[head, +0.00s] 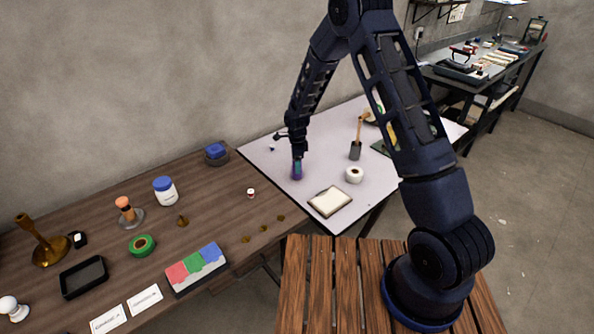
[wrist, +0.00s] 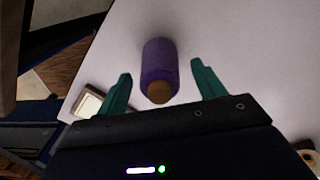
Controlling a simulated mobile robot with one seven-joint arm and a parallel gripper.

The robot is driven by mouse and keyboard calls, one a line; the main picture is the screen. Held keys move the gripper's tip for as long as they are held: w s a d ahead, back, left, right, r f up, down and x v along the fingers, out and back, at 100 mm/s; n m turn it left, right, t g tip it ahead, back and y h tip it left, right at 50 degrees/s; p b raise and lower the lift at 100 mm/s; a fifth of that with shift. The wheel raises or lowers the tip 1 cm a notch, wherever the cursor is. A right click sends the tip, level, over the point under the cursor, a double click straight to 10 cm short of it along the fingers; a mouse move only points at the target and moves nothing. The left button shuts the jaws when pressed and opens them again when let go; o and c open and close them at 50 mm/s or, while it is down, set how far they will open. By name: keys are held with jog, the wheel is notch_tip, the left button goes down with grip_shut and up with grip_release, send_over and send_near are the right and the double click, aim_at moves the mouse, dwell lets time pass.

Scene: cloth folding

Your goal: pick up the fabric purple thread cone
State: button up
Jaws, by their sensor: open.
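The purple thread cone (head: 297,173) stands on the white table (head: 232,0) in the head view, partly hidden by my gripper. In the wrist view the purple thread cone (wrist: 160,68) shows between my two green fingers, with its brown tip toward the gripper. My gripper (wrist: 161,80) is open, with one finger to each side of the cone and a gap on both sides. In the head view my gripper (head: 297,158) is right above the cone. I cannot tell whether it touches it.
A framed white block (head: 330,201), a white roll (head: 354,174) and a dark brush-like tool (head: 355,150) lie to the right of the cone. A brown wooden table (head: 215,225) with several small items stands at left.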

jog(key=c, duration=1.1)
jog(key=shift+r, duration=0.1)
jog(key=shift+c, duration=0.2)
